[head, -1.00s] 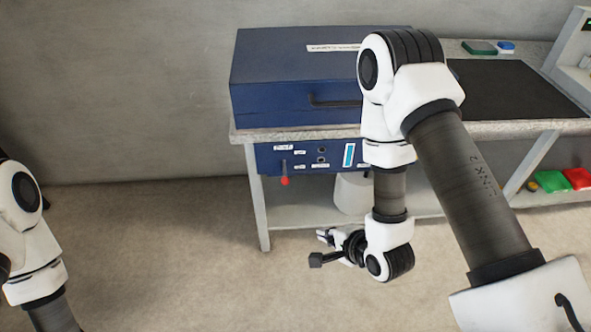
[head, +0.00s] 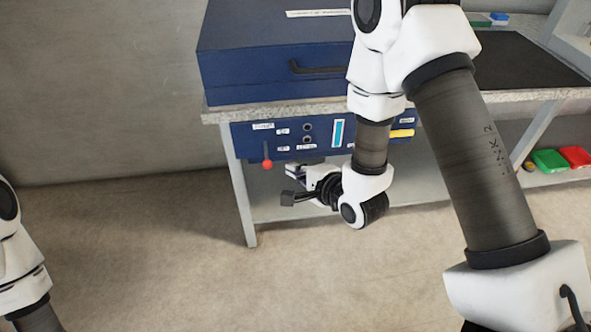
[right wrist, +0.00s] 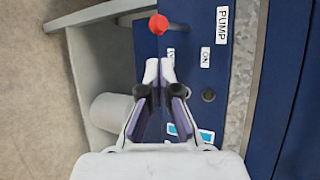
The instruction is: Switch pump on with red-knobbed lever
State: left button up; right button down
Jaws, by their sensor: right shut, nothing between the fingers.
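The red-knobbed lever (head: 267,163) hangs from the left part of the blue panel (head: 365,126) under the bench top, its knob at the bottom. In the right wrist view the red knob (right wrist: 158,24) lies just beyond my fingertips, with its dark stem running right. A PUMP label (right wrist: 222,25) and an ON label (right wrist: 205,57) are beside it; another label is partly hidden by a finger. My right gripper (head: 289,171) is shut and empty, right of the knob and apart from it; its fingers also show in the right wrist view (right wrist: 160,68). My left gripper is out of view.
A blue case (head: 255,60) with a black handle stands on the speckled bench top (head: 225,112). A bench leg (head: 241,195) is left below the panel. A white container (right wrist: 112,112) is beneath the panel. Green (head: 549,160) and red (head: 577,157) items lie on the lower shelf.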

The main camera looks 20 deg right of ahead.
aim_at(279, 147)
jog(key=x, duration=0.7)
jog(key=shift+b, duration=0.35)
jog(key=shift+r+m+g+y+p, duration=0.3)
jog(key=shift+r+g+p, duration=1.05)
jog(key=shift+p, duration=3.05)
jog(key=shift+r+m+g+p, duration=0.5)
jog(key=shift+r+g+p, duration=0.8)
jog(key=shift+p, duration=3.1)
jog(key=shift+s, duration=0.1)
